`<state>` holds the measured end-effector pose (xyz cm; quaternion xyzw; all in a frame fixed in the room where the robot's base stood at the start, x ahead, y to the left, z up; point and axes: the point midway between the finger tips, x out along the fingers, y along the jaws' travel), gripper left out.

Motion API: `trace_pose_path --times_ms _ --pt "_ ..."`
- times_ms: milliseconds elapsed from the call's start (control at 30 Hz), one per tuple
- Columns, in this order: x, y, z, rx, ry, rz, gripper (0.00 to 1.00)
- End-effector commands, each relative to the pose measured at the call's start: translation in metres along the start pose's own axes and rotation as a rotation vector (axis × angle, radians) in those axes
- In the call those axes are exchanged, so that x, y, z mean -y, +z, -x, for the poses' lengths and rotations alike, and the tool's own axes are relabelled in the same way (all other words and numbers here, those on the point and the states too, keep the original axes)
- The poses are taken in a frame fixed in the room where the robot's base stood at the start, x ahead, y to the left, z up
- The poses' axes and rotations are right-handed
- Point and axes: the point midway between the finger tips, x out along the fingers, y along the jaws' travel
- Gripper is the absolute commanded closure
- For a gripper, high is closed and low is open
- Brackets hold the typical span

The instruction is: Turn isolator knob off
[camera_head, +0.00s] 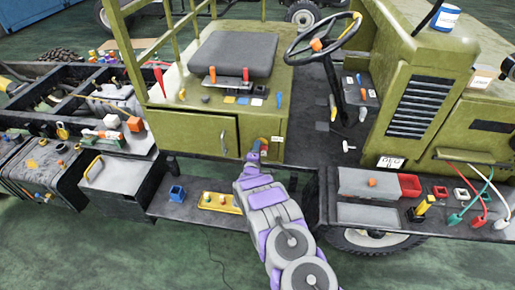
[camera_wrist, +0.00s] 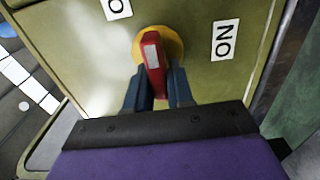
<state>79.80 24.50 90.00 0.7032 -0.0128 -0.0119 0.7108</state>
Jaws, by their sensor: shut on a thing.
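The isolator knob is a red handle (camera_wrist: 153,62) on a round yellow base (camera_wrist: 176,46), mounted on the olive-green panel. In the wrist view its handle points roughly up and down the picture, tilted slightly left. A white "ON" label (camera_wrist: 225,40) is to its right, and a partly cut-off label with an "O" (camera_wrist: 117,8) is at its upper left. My gripper (camera_wrist: 158,88) is shut on the red handle, with one dark blue finger on each side. In the head view my gripper (camera_head: 254,152) is at the lower right of the seat box, mostly covering the knob.
The olive seat box (camera_head: 190,130) carries a dark seat (camera_head: 234,53) and small levers. A steering wheel (camera_head: 322,38) is to the right. A low shelf with a yellow tray (camera_head: 220,203) lies left of my arm, and a red bin (camera_head: 409,185) lies right. Green floor is open in front.

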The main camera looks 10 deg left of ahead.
Motion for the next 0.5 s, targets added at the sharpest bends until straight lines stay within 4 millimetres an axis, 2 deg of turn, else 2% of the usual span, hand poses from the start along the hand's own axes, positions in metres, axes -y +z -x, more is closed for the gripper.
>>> trace_pose_path --times_ms 33,367,400,500 --pt "0.0015 -0.005 0.0018 -0.01 -0.003 0.005 1.0" --pt "0.0027 -0.005 0.002 -0.01 -0.005 0.006 1.0" --pt "0.0027 -0.005 0.002 -0.01 -0.005 0.006 0.74" --pt "0.0021 -0.0038 0.0017 -0.008 -0.004 0.005 0.65"
